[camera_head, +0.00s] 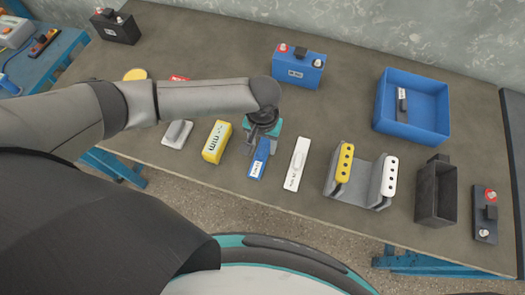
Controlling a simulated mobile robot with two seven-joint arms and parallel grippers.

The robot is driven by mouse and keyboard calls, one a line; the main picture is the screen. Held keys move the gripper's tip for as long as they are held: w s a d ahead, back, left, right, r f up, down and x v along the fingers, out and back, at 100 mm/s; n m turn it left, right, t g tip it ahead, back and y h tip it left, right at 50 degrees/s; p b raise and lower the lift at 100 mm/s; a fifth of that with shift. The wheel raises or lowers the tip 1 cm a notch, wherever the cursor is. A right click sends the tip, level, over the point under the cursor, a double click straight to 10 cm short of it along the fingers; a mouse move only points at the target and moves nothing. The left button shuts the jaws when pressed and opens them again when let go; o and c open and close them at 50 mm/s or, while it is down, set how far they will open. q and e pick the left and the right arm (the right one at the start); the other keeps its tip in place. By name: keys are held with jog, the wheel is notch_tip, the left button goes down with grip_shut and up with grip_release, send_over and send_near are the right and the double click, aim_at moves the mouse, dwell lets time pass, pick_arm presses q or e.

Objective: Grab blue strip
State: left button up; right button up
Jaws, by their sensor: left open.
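A blue strip (258,161) with a white label lies on the dark table top (330,100), near its front edge. My left gripper (262,139) reaches down from the left over the strip's far end. Its jaws are open around or just above that end; the gripper hides part of it and I cannot tell whether they touch. My right gripper is not in view.
A yellow block (216,142) lies left of the strip and a white strip (297,164) to the right. A grey holder (360,190) carries yellow and white strips.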

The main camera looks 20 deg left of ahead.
pick_arm(q)
jog(key=shift+f, duration=0.7)
grip_shut()
